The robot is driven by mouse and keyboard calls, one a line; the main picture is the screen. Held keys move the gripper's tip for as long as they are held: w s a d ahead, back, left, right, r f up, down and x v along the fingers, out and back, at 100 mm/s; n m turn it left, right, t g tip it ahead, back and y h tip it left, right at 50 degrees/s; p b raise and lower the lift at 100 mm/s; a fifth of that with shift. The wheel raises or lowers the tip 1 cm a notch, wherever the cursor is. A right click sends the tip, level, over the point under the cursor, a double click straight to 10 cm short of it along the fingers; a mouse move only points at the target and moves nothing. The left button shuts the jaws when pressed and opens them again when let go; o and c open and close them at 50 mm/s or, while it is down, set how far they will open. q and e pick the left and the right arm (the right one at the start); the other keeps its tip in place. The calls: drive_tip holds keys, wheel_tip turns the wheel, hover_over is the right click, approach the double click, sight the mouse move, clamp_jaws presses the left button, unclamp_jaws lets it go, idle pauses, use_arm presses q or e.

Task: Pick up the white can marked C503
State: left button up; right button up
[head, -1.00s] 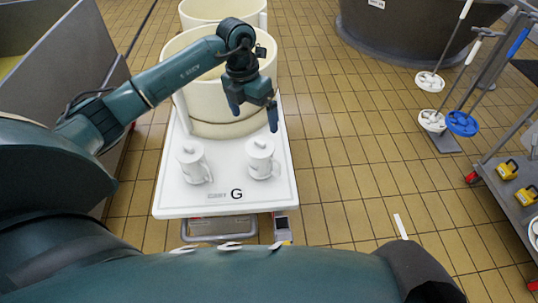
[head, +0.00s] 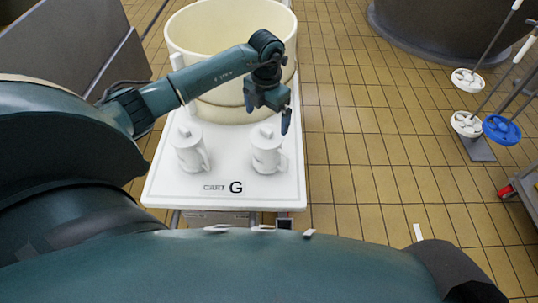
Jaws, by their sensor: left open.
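Two white lidded cans with side handles stand upright on a white cart top (head: 165,190) marked "CART G": a left can (head: 188,153) and a right can (head: 266,155). The small marks on them are too faint to read, so I cannot tell which is C503. My left gripper (head: 267,114) is open and empty, pointing down. In the picture its fingers are just above and behind the right can's lid, apart from it. My right gripper is not in view.
A large cream tub (head: 225,50) stands on the cart behind the cans. A grey panel (head: 75,45) is at the left. White and blue long-handled tools (head: 501,130) stand at the right, near a dark vat (head: 440,25). Tiled floor right of the cart is clear.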

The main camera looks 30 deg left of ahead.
sight(266, 129)
use_arm(q)
drive_tip(key=shift+s+d+f, duration=0.1)
drive_tip(key=shift+f, duration=1.3)
drive_tip(key=shift+s+d+f, duration=0.1)
drive_tip(key=shift+f, duration=1.25)
drive_tip(key=shift+c, duration=0.3)
drive_tip(key=shift+a+r, duration=0.1)
drive_tip(key=c, duration=1.1)
